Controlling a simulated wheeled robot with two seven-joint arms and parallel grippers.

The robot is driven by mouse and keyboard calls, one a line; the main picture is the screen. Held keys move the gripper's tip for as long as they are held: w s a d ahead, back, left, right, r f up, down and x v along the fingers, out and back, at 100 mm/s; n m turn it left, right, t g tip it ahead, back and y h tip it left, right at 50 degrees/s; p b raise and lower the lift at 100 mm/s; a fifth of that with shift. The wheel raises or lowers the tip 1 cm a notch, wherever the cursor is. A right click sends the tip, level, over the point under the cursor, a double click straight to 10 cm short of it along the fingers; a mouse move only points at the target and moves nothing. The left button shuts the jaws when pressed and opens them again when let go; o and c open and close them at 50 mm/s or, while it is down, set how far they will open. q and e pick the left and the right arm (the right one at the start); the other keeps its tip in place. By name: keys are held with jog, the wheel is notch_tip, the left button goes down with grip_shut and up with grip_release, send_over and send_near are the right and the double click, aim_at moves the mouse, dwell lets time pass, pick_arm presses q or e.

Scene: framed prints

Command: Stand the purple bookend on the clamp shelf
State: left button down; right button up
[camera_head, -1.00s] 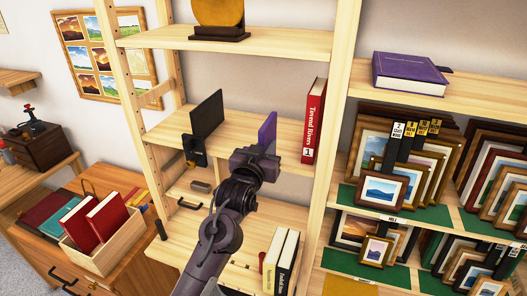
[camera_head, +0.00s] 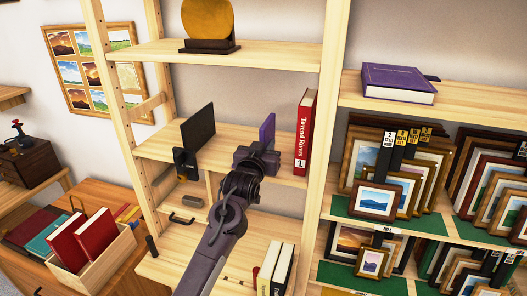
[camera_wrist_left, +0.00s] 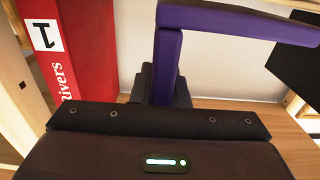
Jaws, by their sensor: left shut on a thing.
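The purple bookend (camera_head: 268,127) is upright over the middle shelf board (camera_head: 226,141), between a black bookend and a red book. In the left wrist view its purple upright and long arm (camera_wrist_left: 167,55) rise beyond the jaws. My left gripper (camera_head: 258,154) is shut on the bookend's lower part, at the shelf's front edge. The gripper hides the bookend's base, so I cannot tell whether it touches the board. A dark clamp-like piece (camera_head: 187,164) sits at the shelf's front left. My right gripper is out of view.
The red book (camera_head: 305,135) stands close right of the bookend; it also shows in the wrist view (camera_wrist_left: 75,50). The black bookend (camera_head: 198,129) stands left, with bare board between. A board with a round ornament (camera_head: 207,22) is above.

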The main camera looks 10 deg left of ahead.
aim_at(272, 136)
pick_arm(q)
jog(key=shift+w+d+r+b, duration=0.1)
jog(key=shift+w+b, duration=0.45)
jog(key=shift+w, duration=0.9)
jog(key=shift+w+d+b, duration=0.1)
jog(key=shift+w+b, duration=0.4)
jog(key=shift+w, duration=1)
jog(key=shift+f, duration=0.45)
jog(key=shift+a, duration=0.1)
